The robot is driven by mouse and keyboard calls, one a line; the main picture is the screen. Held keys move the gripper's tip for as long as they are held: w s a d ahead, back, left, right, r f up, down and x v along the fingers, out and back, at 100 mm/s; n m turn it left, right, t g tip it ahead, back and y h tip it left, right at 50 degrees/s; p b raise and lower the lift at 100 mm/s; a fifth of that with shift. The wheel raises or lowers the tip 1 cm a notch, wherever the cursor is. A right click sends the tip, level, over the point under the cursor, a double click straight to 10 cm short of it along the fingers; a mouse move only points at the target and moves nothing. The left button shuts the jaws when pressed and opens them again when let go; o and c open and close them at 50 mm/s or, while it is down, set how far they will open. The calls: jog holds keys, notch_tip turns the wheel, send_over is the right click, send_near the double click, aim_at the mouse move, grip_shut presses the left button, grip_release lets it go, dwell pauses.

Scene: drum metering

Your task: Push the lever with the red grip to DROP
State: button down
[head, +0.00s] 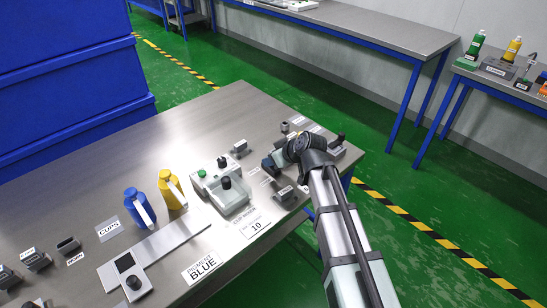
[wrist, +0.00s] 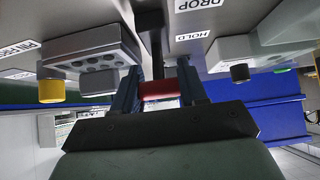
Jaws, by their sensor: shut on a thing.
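In the wrist view, my gripper (wrist: 158,84) has its two blue-grey fingers on either side of the red grip (wrist: 158,91) and is shut on it. A dark lever arm (wrist: 153,45) runs from the grip toward the top of the picture. The HOLD label (wrist: 192,37) and the DROP label (wrist: 203,5) lie on the steel surface to the right of the lever, with HOLD nearer the grip. In the head view, my wrist covers most of the lever area at the table's right end, and the red grip cannot be made out there.
The head view shows a blue bottle (head: 136,205), a yellow bottle (head: 167,190) and a pale machine (head: 228,190) on the table.

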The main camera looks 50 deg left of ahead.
jog(key=c, duration=0.7)
grip_release()
jog(key=v, duration=1.4)
jog(key=shift+f, duration=0.1)
